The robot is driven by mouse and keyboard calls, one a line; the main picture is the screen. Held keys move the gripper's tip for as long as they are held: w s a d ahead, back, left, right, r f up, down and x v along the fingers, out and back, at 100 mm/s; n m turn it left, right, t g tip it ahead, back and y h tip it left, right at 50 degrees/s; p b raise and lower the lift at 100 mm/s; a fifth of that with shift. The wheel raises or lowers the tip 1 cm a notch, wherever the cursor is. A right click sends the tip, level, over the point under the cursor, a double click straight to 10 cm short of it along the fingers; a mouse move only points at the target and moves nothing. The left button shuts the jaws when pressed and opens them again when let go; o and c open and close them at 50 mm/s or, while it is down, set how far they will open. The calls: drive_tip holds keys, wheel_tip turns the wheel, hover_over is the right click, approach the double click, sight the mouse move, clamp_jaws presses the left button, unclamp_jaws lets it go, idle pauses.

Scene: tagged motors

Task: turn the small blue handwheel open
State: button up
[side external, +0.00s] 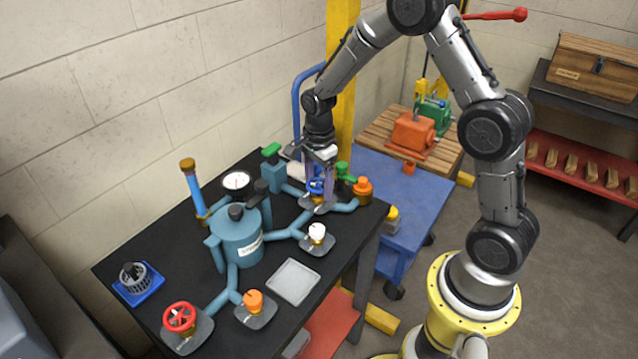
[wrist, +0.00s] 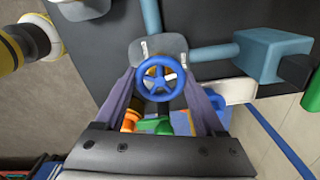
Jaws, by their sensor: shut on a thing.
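The small blue handwheel (side external: 316,185) sits on a valve at the far right part of the black bench, on a grey base plate. In the wrist view the handwheel (wrist: 160,77) shows its full rim and spokes between my two fingers. My gripper (side external: 318,190) points down over it from above. In the wrist view my gripper (wrist: 163,80) has one finger on each side of the wheel, and it is shut on the rim. The fingers partly hide the wheel in the side view.
An orange knob (side external: 363,187) and a green one (side external: 343,170) stand close on the right. A white knob (side external: 317,231), a red handwheel (side external: 179,317) and an orange knob (side external: 253,299) stand nearer. A blue tank (side external: 238,240) stands left. A grey tray (side external: 293,282) lies empty.

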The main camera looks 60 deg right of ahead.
sight(316, 183)
drive_tip(key=n, duration=0.5)
drive_tip(key=shift+w, duration=0.1)
drive_tip(key=n, duration=1.1)
drive_tip(key=shift+w+a, duration=0.1)
drive_tip(key=n, duration=0.5)
drive_tip(key=shift+n, duration=0.4)
drive_tip(key=o, duration=1.3)
drive_tip(key=shift+o, duration=0.2)
drive_tip(key=shift+r, duration=0.15)
wheel_tip(316, 183, up, 14)
drive_tip(key=shift+f, duration=0.2)
drive_tip(key=shift+a, duration=0.15)
